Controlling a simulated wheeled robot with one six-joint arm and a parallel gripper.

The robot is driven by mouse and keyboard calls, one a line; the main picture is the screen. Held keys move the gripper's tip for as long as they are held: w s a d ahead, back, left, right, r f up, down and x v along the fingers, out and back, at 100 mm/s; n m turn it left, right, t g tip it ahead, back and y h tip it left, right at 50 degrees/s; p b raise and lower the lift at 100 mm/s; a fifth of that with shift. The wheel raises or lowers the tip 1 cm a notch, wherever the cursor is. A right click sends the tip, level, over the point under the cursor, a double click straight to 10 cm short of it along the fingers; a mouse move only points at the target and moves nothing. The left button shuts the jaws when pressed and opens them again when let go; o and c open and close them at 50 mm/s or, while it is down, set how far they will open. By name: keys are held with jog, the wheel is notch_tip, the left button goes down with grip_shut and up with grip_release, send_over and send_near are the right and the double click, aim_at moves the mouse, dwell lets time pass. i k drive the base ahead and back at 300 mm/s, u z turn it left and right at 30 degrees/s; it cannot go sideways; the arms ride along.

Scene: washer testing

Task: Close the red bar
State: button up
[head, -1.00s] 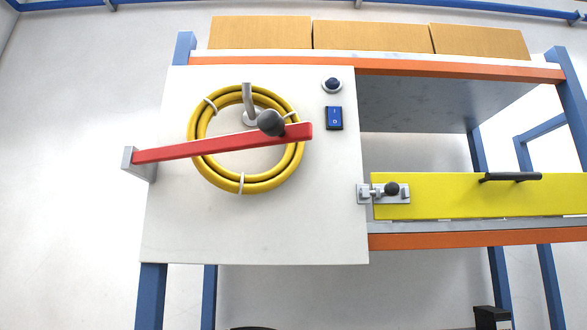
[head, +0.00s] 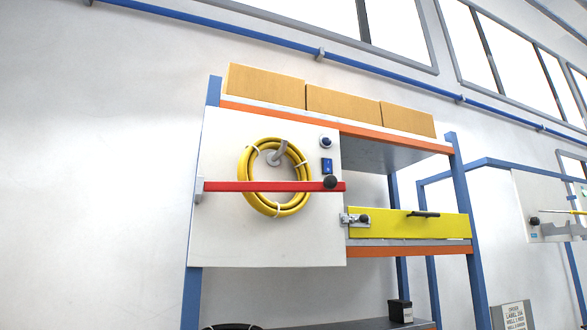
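The red bar (head: 255,186) runs nearly level across the white panel (head: 225,238), in front of the coiled yellow hose (head: 247,165). Its left end meets a grey bracket (head: 199,189) at the panel's left edge. A dark round knob (head: 330,182) sits near its right end, which overlaps the panel's right edge in the head view. I cannot tell how far the bar stands off the panel. My gripper is not in view.
A yellow flap (head: 400,226) with a black handle and a latch (head: 354,219) is right of the panel. A blue switch (head: 326,167) is above the bar. Boxes (head: 342,103) stand on top. Another white panel (head: 545,205) is at far right.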

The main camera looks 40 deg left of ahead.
aim_at(330, 183)
jog(key=u, duration=0.75)
jog(key=i, duration=0.75)
jog(key=u, duration=0.1)
